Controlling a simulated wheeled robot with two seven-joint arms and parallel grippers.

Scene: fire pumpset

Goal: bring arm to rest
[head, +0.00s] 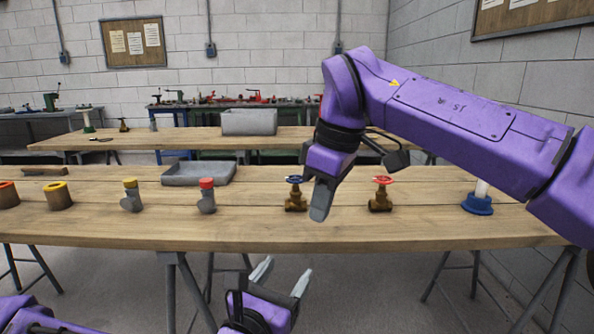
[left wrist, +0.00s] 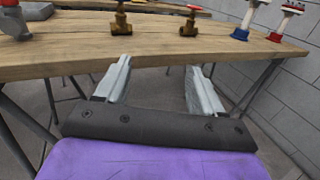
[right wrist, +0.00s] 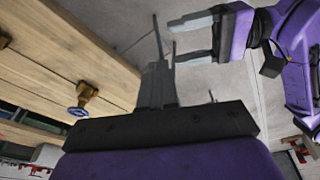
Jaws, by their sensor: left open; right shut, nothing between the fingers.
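My right arm comes in from the right in the head view and reaches over the near table. Its gripper (head: 320,212) is shut and empty, pointing down at the front part of the table, between the blue-wheeled brass valve (head: 295,197) and the red-wheeled brass valve (head: 381,197). The right wrist view shows its fingers (right wrist: 157,80) together. My left gripper (head: 284,274) is low, in front of the table edge, with its fingers apart and nothing between them. The left wrist view shows the same open fingers (left wrist: 160,82) facing the table.
The wooden table (head: 400,229) also carries a grey tray (head: 199,174), a red-topped fitting (head: 206,198), a yellow-topped fitting (head: 131,197), rings at the left and a blue-based stand (head: 478,204). Another table (head: 190,140) stands behind. The floor in front shows no loose objects.

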